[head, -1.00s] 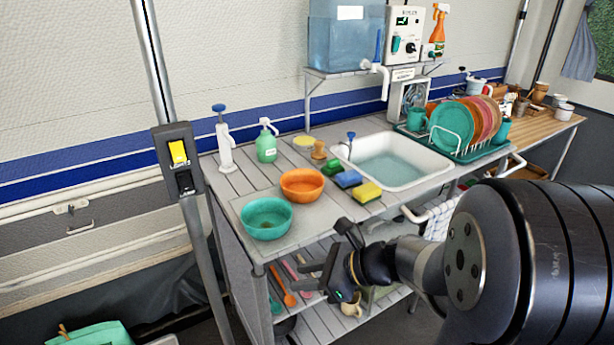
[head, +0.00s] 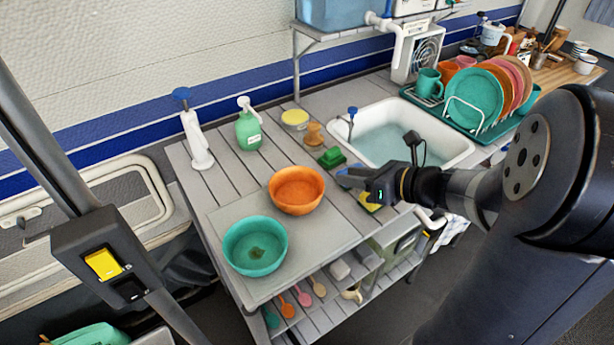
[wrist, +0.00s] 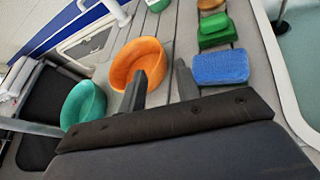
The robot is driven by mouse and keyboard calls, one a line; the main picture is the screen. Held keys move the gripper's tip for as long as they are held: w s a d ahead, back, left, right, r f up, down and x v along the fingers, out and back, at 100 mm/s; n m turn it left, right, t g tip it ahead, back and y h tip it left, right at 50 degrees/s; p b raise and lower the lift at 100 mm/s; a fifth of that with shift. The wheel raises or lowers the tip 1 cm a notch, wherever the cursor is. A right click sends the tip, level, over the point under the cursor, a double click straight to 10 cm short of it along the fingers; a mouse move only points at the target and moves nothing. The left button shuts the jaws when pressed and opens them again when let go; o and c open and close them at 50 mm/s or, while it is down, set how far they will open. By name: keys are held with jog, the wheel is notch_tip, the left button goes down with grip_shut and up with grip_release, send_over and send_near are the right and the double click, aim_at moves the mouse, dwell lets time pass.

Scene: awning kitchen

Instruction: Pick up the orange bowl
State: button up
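The orange bowl (head: 297,190) sits upright on the slatted counter, just behind and right of the teal bowl (head: 255,246). It looks empty. My gripper (head: 350,178) is to the right of the orange bowl in the head view, above the counter near the sponges. In the wrist view the orange bowl (wrist: 139,64) lies beyond my fingers (wrist: 162,80), and the left finger covers part of its right side. The two fingers are apart with nothing between them. The teal bowl (wrist: 83,105) is at the left there.
A green sponge (head: 331,157) and a blue sponge (wrist: 220,67) lie right of the orange bowl, beside the sink (head: 389,140). A soap bottle (head: 248,125) and a white dispenser (head: 196,140) stand behind. A dish rack (head: 478,103) with plates is at the right.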

aim_at(313, 171)
jog(key=x, duration=1)
jog(key=shift+a+b, duration=0.2)
jog(key=shift+b, duration=0.2)
jog(key=shift+c, duration=0.3)
grip_shut()
